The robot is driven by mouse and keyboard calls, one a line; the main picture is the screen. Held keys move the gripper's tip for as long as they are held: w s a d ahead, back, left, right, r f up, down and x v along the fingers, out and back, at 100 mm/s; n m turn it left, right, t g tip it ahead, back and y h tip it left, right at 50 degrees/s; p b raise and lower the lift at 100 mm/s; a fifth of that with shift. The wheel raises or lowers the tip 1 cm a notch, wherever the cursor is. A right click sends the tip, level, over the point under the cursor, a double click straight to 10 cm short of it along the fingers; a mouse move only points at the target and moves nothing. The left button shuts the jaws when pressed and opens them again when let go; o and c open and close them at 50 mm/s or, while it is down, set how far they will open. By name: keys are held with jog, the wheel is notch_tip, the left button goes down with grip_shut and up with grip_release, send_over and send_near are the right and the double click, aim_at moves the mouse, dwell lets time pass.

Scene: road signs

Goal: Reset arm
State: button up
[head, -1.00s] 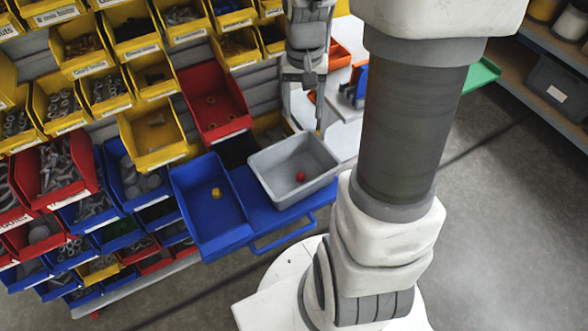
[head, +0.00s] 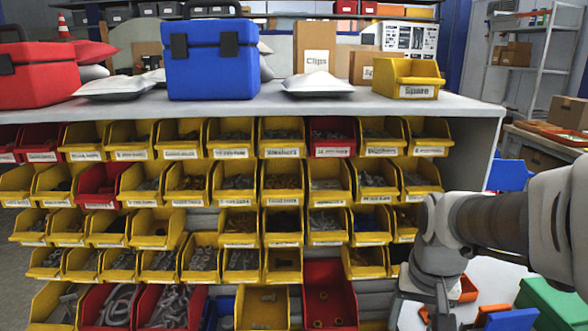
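My arm comes in from the right edge in the head view, and its wrist points down at the lower right. My gripper (head: 440,316) is at the bottom edge, in front of the right end of the bin rack. Its fingertips are cut off or too small to make out, so I cannot tell whether it is open or shut. No held object is visible.
A rack of yellow and red bins (head: 240,183) fills the middle. On its top stand a blue box (head: 211,65), a red box (head: 38,78), white bags and a yellow "Spare" bin (head: 407,78). A green bin (head: 552,305) is at lower right.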

jog(key=s+a+r+n+t+p, duration=0.3)
jog(key=s+a+r+p, duration=0.2)
jog(key=s+r, duration=0.4)
notch_tip(320, 180, up, 4)
jog(key=shift+a+f+n+t+y, duration=0.1)
jog(key=shift+a+n+t+y, duration=0.2)
jog(key=shift+a, duration=0.25)
